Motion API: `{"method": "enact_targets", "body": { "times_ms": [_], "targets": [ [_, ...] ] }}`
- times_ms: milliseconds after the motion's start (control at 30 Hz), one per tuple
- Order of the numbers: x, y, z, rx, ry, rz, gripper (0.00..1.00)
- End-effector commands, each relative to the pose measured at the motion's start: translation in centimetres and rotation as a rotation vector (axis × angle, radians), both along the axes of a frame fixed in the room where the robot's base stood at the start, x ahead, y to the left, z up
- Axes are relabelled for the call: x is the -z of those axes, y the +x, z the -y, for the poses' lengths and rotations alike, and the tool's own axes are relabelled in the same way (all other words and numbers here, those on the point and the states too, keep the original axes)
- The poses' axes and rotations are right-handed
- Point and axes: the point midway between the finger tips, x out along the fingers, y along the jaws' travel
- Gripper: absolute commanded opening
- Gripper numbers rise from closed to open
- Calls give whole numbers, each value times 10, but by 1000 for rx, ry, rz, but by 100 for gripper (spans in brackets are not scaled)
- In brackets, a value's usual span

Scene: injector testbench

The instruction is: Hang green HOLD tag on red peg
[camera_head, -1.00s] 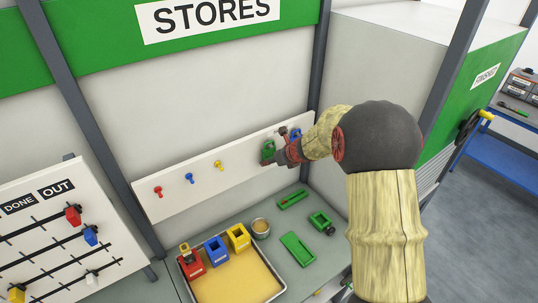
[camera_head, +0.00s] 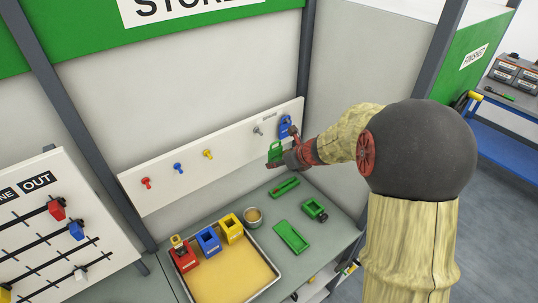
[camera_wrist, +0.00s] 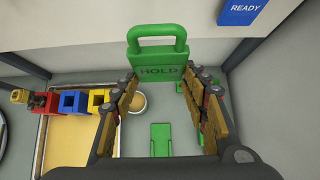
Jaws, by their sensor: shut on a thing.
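The green HOLD tag (camera_wrist: 160,73) is upright between my fingers in the wrist view, its loop handle at the top. It also shows in the head view (camera_head: 275,153), in front of the right part of the white peg board. My gripper (camera_head: 291,158) is shut on it; the fingers (camera_wrist: 163,85) flank the tag in the wrist view. The red peg (camera_head: 146,183) is at the left end of the board, bare, well to the left of my gripper. The tag appears apart from the board, but the exact gap cannot be told.
The board also has a blue peg (camera_head: 178,168), a yellow peg (camera_head: 208,154) and a grey peg (camera_head: 258,131). A blue READY tag (camera_head: 285,126) hangs at its right end. Below are a tray (camera_head: 281,277) with coloured bins, a round cup (camera_head: 253,217) and green parts (camera_head: 291,237).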

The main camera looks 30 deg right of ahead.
Motion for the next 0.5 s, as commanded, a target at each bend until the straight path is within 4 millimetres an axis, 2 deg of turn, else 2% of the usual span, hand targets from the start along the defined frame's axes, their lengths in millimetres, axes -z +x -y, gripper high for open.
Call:
{"method": "enact_targets", "body": {
  "times_ms": [33,200,500],
  "targets": [
    [1,-12,4,4,-1,1,25],
    [1,-44,10,4,-1,0,25],
    [0,-74,15,2,-1,0,25]
  ]
}}
